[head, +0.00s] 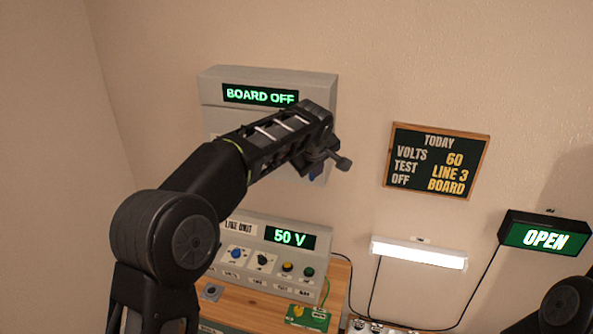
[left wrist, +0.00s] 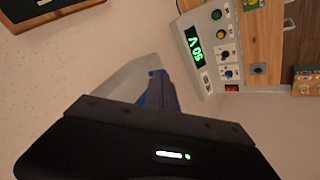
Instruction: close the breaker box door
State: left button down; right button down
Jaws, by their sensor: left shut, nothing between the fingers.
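The grey breaker box (head: 212,90) hangs on the wall in the head view, with a green "BOARD OFF" display (head: 260,95) across its top. My left arm and gripper cover most of its lower front, so I cannot tell how far its door stands open. My left gripper (head: 328,158) is shut and empty in front of the box's lower right side. A small blue patch shows just under it. In the left wrist view, a pale corner of the box (left wrist: 128,78) and a blue part (left wrist: 160,92) show beyond the dark gripper body. My right gripper is out of view.
Below stands the line unit (head: 255,228), reading "50 V", with knobs and buttons, on a wooden bench (head: 337,285). A note board (head: 437,160), a lit white lamp (head: 418,253) and an "OPEN" sign (head: 543,233) are to the right. The wall between box and note board is bare.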

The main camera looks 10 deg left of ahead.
pick_arm(q)
jog(key=s+d+r, duration=0.4)
jog(key=r, duration=0.4)
jog(key=shift+s+d+b, duration=0.35)
jog(key=shift+d, duration=0.05)
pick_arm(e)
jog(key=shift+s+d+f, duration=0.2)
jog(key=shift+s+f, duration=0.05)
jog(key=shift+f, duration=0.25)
